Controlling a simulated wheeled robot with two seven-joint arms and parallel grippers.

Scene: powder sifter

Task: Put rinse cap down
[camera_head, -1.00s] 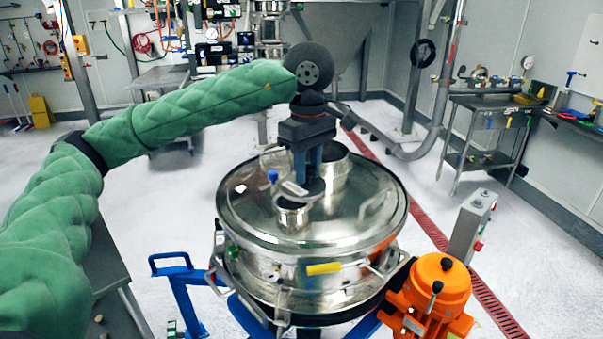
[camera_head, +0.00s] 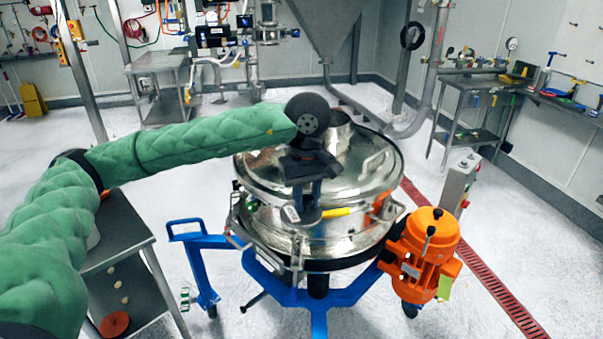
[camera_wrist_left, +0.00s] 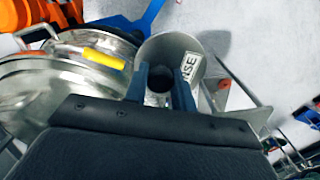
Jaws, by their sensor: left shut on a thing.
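My left gripper (camera_head: 303,200) is shut on the rinse cap (camera_head: 301,217), holding it near the front rim of the steel sifter (camera_head: 320,225). The cap is a steel cup-shaped piece, partly hidden by the fingers. In the left wrist view the cap (camera_wrist_left: 190,50) shows a white label with part of the word "RINSE", between the blue fingers of my left gripper (camera_wrist_left: 160,82). The cap seems to be in the air in front of the sifter lid; the exact gap is unclear. My right gripper does not show.
A steel table (camera_head: 118,236) stands at the left, with an orange-red disc (camera_head: 115,324) and several small pale pieces. A blue frame (camera_head: 330,295) carries the sifter, with an orange motor (camera_head: 428,252) at its right. Open floor lies between table and sifter.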

